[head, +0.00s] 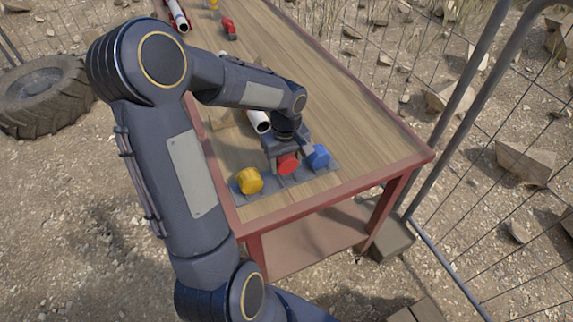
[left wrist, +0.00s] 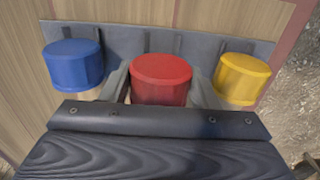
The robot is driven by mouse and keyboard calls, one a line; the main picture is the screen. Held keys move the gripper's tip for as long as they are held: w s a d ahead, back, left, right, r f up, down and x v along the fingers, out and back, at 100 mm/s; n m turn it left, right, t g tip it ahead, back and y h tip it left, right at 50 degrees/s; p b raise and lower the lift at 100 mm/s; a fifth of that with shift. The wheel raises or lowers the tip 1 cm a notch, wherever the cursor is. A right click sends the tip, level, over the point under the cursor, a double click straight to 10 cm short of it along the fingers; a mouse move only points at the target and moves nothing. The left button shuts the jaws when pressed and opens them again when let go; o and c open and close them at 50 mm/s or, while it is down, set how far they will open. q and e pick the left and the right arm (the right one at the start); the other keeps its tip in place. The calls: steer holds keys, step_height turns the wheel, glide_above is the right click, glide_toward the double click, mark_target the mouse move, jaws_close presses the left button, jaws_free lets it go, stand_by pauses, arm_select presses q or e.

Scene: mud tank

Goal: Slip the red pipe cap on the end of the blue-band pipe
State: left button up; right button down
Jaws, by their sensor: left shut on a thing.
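The red pipe cap (head: 287,165) is at the near end of the wooden table, in the middle of a dark grey rack (left wrist: 202,45). My left gripper (head: 285,153) is shut on it, one finger on each side; the red cap also shows in the left wrist view (left wrist: 161,78). I cannot tell whether the cap is lifted off the rack. A white pipe (head: 259,121) lies partly hidden behind my left arm. Another white pipe (head: 178,15) lies at the far left of the table. No blue band is clear on either pipe. My right gripper is not in view.
A yellow cap (head: 249,181) and a blue cap (head: 319,157) sit on either side of the red one, close to my fingers. A small red object (head: 229,28) is far up the table (head: 330,90). The table's right side is clear. A mesh fence stands to the right.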

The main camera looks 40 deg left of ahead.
mark_target(286, 156)
arm_select(q)
steer(key=shift+r+p, duration=1.65)
steer(key=shift+r, duration=1)
steer(key=shift+f, duration=0.1)
